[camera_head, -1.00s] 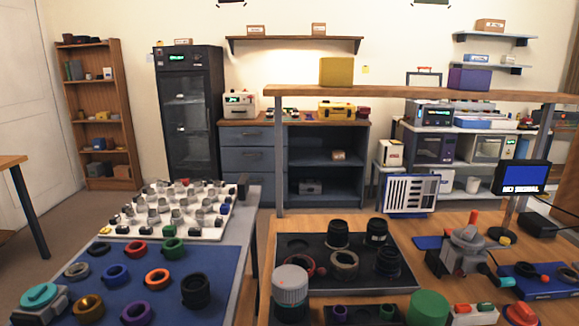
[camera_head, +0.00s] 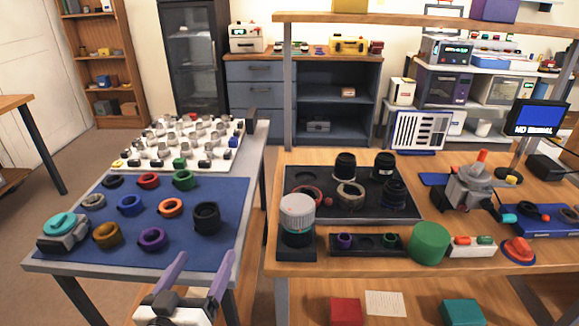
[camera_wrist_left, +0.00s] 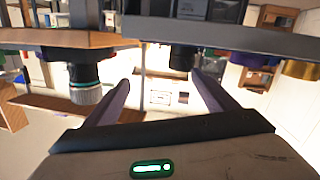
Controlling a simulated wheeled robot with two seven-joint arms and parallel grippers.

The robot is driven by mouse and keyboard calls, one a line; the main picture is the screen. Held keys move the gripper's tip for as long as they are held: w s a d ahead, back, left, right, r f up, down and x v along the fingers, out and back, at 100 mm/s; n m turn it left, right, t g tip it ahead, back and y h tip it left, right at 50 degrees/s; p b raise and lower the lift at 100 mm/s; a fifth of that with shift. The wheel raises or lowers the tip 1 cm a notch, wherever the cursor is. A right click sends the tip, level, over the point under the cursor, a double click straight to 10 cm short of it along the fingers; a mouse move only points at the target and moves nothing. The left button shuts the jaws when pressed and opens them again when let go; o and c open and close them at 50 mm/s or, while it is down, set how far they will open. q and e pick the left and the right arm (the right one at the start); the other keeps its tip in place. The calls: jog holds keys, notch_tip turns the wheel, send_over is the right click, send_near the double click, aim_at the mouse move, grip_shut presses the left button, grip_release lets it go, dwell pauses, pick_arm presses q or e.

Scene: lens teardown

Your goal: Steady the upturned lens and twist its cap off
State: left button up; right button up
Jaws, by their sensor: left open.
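The upturned lens (camera_head: 297,238) stands upright on a black base at the front left corner of the wooden bench, its ribbed pale grey cap (camera_head: 298,208) on top. In the left wrist view, which looks upside down, the lens (camera_wrist_left: 84,72) and its cap (camera_wrist_left: 87,95) show left of the fingers. My left gripper (camera_head: 204,262) is at the bottom of the head view, left of the lens and apart from it. Its two purple-grey fingers are spread and empty; they also show in the left wrist view (camera_wrist_left: 160,84). My right gripper is not in view.
A dark tray (camera_head: 330,212) with several lens parts lies behind the lens. A small black holder (camera_head: 365,252) and a green cylinder (camera_head: 429,243) stand to its right. The blue mat (camera_head: 125,225) with coloured rings is on the left table. A gap separates the tables.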

pick_arm(q)
jog(key=w+d, duration=0.1)
jog(key=w+d+r+n+h, duration=0.1)
jog(key=w+d, duration=0.1)
jog(key=w+d+g+h, duration=0.1)
jog(key=d, duration=0.1)
jog(key=shift+w+d+r+n, duration=0.25)
jog(key=shift+w+r+n, duration=0.1)
jog(key=shift+n, duration=0.05)
jog(key=w+d+r+n+g+h, duration=0.1)
jog(key=w+d+r+h, duration=0.1)
jog(key=w+d+r, duration=0.4)
jog(key=w+d+r+g+h, duration=0.25)
jog(key=w+r, duration=0.35)
jog(key=r, duration=0.3)
notch_tip(320, 180, up, 2)
jog(key=m+g+y, duration=0.3)
jog(key=m+g, duration=0.4)
send_over(298, 202)
jog(key=s+d, duration=0.1)
jog(key=d, duration=0.2)
jog(key=shift+d+r, duration=0.15)
jog(key=s+a+m+g+y, duration=0.1)
jog(key=s+a+y, duration=0.2)
jog(key=a+y, duration=0.15)
jog(key=shift+h, duration=0.3)
jog(key=x, duration=1.1)
jog(key=shift+w+a, duration=0.1)
jog(key=shift+a, duration=0.05)
